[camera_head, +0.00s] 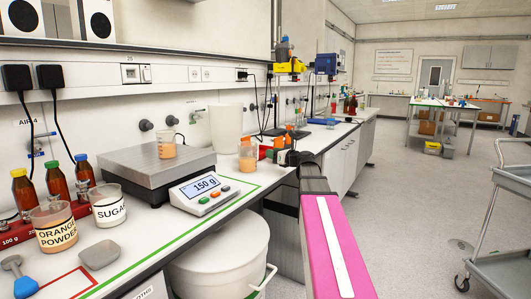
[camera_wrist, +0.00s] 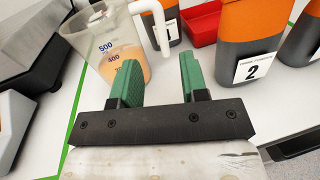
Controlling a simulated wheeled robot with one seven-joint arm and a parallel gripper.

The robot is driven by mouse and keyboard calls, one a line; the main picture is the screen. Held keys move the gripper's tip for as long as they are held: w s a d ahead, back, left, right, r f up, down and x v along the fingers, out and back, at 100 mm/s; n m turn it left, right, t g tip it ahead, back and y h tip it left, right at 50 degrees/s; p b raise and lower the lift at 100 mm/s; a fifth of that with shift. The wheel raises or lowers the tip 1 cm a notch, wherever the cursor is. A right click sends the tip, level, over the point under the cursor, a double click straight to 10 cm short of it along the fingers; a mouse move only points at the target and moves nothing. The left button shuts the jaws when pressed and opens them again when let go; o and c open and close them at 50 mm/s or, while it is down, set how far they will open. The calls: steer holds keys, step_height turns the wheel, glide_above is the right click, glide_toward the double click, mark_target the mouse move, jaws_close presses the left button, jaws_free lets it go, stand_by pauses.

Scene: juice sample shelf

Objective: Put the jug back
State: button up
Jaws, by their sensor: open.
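A clear jug (camera_wrist: 118,50) with a graduated scale and orange liquid in its lower part stands upright on the bench in the wrist view. Its white handle (camera_wrist: 162,38) points toward the gap between my fingers. It appears to be the clear vessel (camera_head: 248,156) right of the scale display in the head view. My gripper (camera_wrist: 159,62) is open and empty, its green fingers apart, with the handle just beyond the tips. The left finger overlaps part of the jug in the picture. In the head view my gripper (camera_head: 288,157) is dark and partly hidden by my arm.
A scale (camera_head: 157,165) carries a beaker (camera_head: 167,144); its display (camera_head: 205,185) reads 150 g. Orange-and-grey containers, one labelled 2 (camera_wrist: 247,55), and a red tray (camera_wrist: 198,22) stand close by. A white bin (camera_head: 222,262) is below the bench edge.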

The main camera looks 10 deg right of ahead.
steer(key=shift+v, duration=1.7)
